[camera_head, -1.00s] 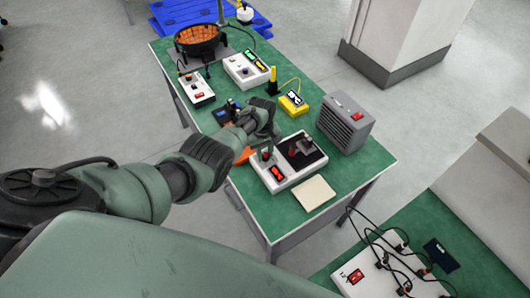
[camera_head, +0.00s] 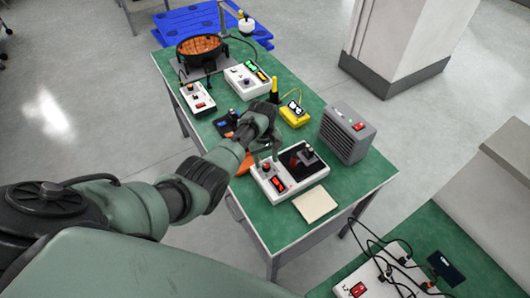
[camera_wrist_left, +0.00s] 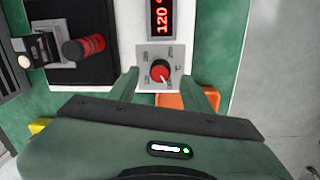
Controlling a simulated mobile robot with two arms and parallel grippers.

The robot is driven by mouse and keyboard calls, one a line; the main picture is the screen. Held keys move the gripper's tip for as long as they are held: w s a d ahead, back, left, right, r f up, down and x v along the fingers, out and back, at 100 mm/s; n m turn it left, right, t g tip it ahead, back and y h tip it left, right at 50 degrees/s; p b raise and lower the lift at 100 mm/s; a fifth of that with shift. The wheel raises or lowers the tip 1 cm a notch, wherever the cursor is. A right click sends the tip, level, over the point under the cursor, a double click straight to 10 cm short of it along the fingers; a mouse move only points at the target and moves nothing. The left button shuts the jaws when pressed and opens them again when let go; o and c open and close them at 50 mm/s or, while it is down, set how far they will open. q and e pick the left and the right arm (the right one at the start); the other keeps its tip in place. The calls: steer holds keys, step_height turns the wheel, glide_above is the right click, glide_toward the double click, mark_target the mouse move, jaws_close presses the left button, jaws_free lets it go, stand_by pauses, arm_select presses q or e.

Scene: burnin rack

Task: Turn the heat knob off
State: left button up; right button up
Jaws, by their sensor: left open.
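The heat knob is a round red knob with a white mark, on a grey dial plate of a white hot-plate unit; the knob shows in the wrist view (camera_wrist_left: 160,70). In the head view the unit (camera_head: 294,189) stands near the front of the green bench, and the knob (camera_head: 266,168) is small there. My left gripper (camera_head: 262,156) is just above it, open and empty. In the wrist view its two fingers (camera_wrist_left: 166,88) stand on either side of the dial, apart from the knob. The white mark points down and slightly right. A red display (camera_wrist_left: 160,17) reads about 120. My right gripper is not seen.
A dark plate with a red-and-black piece (camera_wrist_left: 85,48) lies beside the dial. A grey heater box (camera_head: 347,133) stands right of the unit, a beige pad (camera_head: 314,204) in front. An orange object (camera_wrist_left: 184,101) lies near the fingers. Other instruments stand farther back.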

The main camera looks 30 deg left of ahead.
mark_target(265, 166)
arm_select(q)
steer(key=shift+s+a+r, duration=0.1)
steer(key=shift+r, duration=2.5)
